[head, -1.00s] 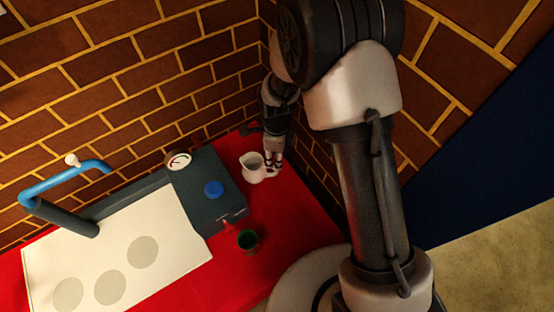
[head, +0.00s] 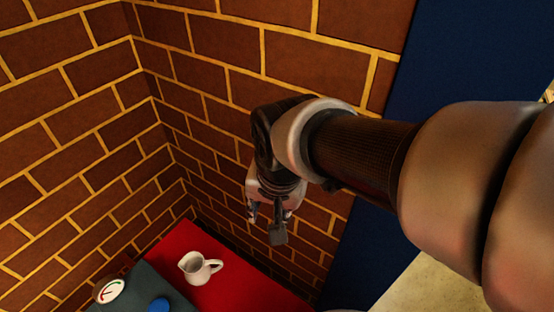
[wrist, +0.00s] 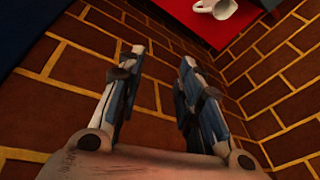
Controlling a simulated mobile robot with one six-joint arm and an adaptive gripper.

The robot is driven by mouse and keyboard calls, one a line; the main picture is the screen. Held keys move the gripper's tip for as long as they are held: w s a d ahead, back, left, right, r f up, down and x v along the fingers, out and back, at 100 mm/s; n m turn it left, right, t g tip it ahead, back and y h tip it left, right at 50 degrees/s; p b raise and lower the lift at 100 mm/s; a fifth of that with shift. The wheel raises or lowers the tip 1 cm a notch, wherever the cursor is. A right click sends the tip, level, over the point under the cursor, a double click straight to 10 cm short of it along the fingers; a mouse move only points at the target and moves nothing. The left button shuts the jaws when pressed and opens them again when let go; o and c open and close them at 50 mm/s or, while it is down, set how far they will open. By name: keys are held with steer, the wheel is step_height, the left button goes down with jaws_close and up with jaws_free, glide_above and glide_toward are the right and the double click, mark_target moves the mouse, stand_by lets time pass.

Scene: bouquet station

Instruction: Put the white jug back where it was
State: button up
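The white jug (head: 198,267) stands upright on the red table top (head: 228,285) in the head view, near the brick corner, with its handle to the right. It also shows at the top of the wrist view (wrist: 216,8), partly cut off by the frame edge. My gripper (head: 268,218) is up and to the right of the jug, apart from it, in front of the brick wall. In the wrist view my gripper (wrist: 160,62) has its two fingers spread with nothing between them.
A dark grey box with a dial gauge (head: 109,291) and a blue round knob (head: 159,305) sits left of the jug. Brick walls (head: 80,120) close in behind the table. A dark blue panel (head: 440,60) stands at the right.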

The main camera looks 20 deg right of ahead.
steer(key=s+d+r+n+t, duration=0.1)
steer(key=s+d+r+n, duration=0.2)
steer(key=s+n, duration=0.3)
steer(key=s, duration=0.3)
steer(key=shift+s+d+r, duration=0.15)
steer(key=shift+s+d, duration=0.2)
steer(key=shift+d, duration=0.05)
steer(key=shift+f+b, duration=0.3)
